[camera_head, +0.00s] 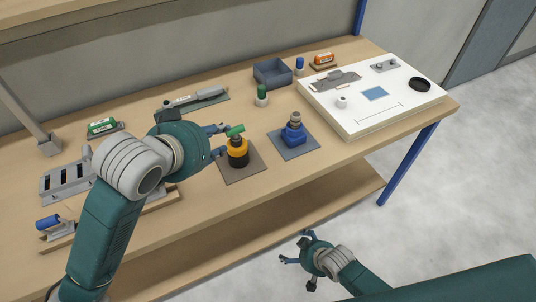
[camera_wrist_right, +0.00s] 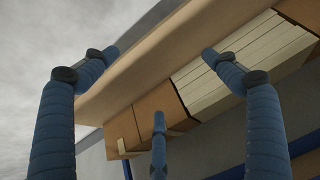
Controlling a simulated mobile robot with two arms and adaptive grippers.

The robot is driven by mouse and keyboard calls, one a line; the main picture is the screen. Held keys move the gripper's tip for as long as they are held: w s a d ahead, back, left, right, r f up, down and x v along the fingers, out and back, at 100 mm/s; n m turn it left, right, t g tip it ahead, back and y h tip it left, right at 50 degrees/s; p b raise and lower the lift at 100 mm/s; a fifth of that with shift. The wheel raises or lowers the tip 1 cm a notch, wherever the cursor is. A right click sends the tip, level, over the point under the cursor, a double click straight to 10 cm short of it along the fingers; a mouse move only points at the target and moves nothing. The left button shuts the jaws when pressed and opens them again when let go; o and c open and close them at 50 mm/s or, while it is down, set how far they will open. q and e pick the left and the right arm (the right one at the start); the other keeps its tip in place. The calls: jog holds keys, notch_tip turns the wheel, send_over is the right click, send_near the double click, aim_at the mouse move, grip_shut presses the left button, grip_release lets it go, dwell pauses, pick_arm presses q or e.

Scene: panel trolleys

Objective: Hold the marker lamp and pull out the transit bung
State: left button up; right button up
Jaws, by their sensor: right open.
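A yellow and black unit (camera_head: 238,155), which looks like the marker lamp, stands upright on a dark square plate (camera_head: 246,172). A green cylinder (camera_head: 235,130), possibly the transit bung, lies sideways at its top; I cannot tell whether it is seated in it. My left gripper (camera_head: 221,140) is just left of the unit, fingers spread, apparently not closed on anything. Whether a finger touches is unclear. My right gripper (camera_head: 296,250) is open and empty, low in front of the table. Its spread fingers show in the right wrist view (camera_wrist_right: 155,75).
A blue unit with a grey top (camera_head: 293,134) stands on another plate to the right. A green-and-white piece (camera_head: 261,96), a grey bin (camera_head: 272,73) and a white board (camera_head: 350,120) are behind and right. A slotted rack (camera_head: 70,182) is at left. The lower shelf holds boxes (camera_wrist_right: 135,125).

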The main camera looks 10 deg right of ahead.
jog(key=w+a+r+n+y, duration=0.1)
jog(key=a+r, duration=0.3)
jog(key=r, duration=0.3)
jog(key=w+a+r+y, duration=0.1)
jog(key=w+a+r, duration=0.1)
jog(key=a+r, duration=0.35)
jog(key=s+a+r+n+y, duration=0.1)
jog(key=s+a+r, duration=0.2)
jog(key=r, duration=0.4)
jog(key=s+a+r+y, duration=0.2)
jog(key=a+r, duration=0.1)
jog(key=r, duration=0.4)
jog(key=n+t, duration=0.3)
jog(key=t, duration=0.3)
send_near(244, 144)
jog(key=x, duration=0.9)
jog(key=shift+w+a+f, duration=0.2)
jog(key=shift+w+a, duration=0.05)
jog(key=shift+w, duration=0.05)
jog(key=c, duration=1.6)
jog(key=o, duration=0.6)
jog(key=c, duration=0.4)
jog(key=shift+c, duration=0.2)
